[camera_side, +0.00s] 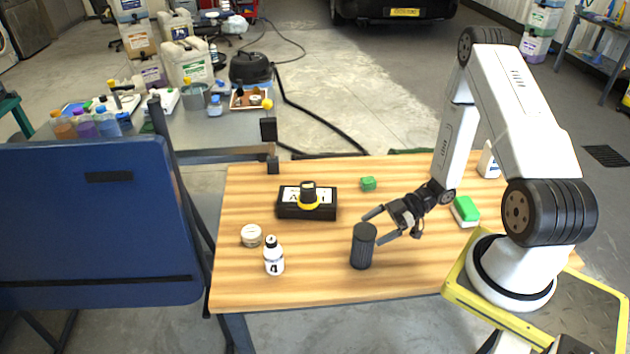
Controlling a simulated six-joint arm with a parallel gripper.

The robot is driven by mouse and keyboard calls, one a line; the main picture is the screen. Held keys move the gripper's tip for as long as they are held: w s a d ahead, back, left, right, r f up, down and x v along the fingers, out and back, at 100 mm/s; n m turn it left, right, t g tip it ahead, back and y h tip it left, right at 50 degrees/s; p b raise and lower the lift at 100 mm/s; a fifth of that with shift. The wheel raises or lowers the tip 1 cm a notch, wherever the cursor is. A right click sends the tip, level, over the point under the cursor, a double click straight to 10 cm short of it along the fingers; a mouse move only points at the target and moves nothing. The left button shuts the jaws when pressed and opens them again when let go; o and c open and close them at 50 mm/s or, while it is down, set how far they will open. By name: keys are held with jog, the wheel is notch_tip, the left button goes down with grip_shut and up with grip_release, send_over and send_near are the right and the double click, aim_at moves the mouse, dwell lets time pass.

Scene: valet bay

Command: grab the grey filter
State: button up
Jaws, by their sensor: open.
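A dark grey cylindrical filter (362,249) stands upright near the front middle of the wooden table (320,288). My gripper (371,228) is open, with its two fingers pointing left and down at the upper part of the filter. One finger shows behind the filter's top and the other to its right. I cannot tell whether either finger touches it. Nothing is held between the fingers.
A white bottle (273,257) and a small white jar (251,235) stand left of the filter. Behind are a black box with a yellow-ringed piece (307,203) and a green cube (368,184). A green-and-white sponge (465,211) lies right. The front right tabletop is clear.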

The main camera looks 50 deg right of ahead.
aim_at(365, 234)
jog(key=shift+x, duration=1.75)
jog(key=c, duration=1.2)
jog(key=shift+o, duration=0.2)
jog(key=shift+r, duration=0.15)
jog(key=shift+r, duration=4.9)
